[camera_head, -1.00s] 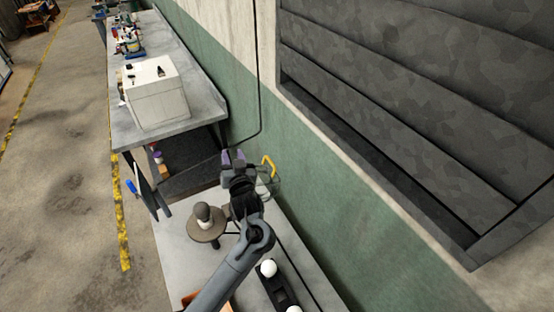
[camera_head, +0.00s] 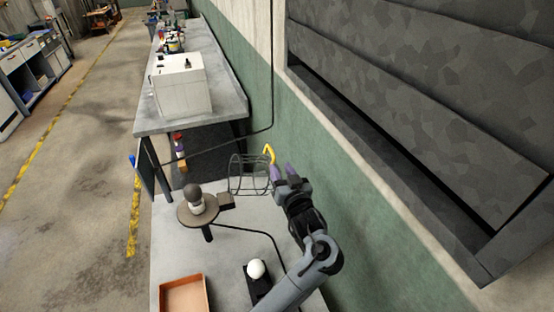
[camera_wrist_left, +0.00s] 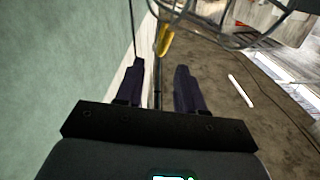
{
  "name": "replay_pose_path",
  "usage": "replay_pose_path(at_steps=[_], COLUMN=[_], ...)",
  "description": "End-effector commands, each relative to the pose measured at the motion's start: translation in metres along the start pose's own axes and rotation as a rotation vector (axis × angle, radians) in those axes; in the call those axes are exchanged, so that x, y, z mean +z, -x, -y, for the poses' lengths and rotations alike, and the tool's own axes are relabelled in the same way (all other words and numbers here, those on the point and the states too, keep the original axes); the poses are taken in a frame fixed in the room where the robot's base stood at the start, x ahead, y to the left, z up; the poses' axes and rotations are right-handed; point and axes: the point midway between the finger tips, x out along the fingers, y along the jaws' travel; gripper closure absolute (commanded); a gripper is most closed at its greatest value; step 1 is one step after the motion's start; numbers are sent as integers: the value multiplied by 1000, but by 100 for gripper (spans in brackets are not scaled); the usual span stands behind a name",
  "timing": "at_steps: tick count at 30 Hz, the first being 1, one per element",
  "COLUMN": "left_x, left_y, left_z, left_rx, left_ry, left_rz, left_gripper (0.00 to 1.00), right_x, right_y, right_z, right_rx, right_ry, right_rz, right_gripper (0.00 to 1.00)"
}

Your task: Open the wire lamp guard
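The wire lamp guard (camera_head: 235,178) is a thin grey wire cage beside the green wall, near the back of the near bench. Its yellow handle (camera_head: 269,153) stands up at its right side. I cannot tell whether the cage is latched. My left gripper (camera_head: 282,172) is just right of the cage and nearer me than the handle. The yellow handle (camera_wrist_left: 166,40) shows beyond the fingertips, and wires (camera_wrist_left: 225,42) curve across the top. My right gripper is out of view.
A round stand (camera_head: 187,214) holds a dark-topped white bulb-like piece (camera_head: 195,200) left of the gripper. A white bulb (camera_head: 256,269) sits on a dark holder, beside an orange tray (camera_head: 184,296). A dark slatted panel (camera_head: 420,110) is on the wall at right.

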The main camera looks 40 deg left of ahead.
Motion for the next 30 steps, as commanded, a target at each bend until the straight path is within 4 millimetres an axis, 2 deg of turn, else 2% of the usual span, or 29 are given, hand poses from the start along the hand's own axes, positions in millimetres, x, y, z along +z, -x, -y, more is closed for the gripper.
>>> replay_pose_path(at_steps=[5, 19, 24, 30], left_x=[0, 0, 1, 1], left_y=[-15, -86, -101, -107], left_z=[0, 1, 0, 0], left_rx=[-2, -2, -1, 0], left_ry=[0, -1, 0, 1], left_rz=[-3, -1, -1, 0], left_gripper=[62, 62, 62, 62], right_x=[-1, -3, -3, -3], right_y=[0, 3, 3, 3], right_z=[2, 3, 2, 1], right_rx=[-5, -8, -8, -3], right_ry=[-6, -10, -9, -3], right_rz=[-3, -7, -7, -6], right_gripper=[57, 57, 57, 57])
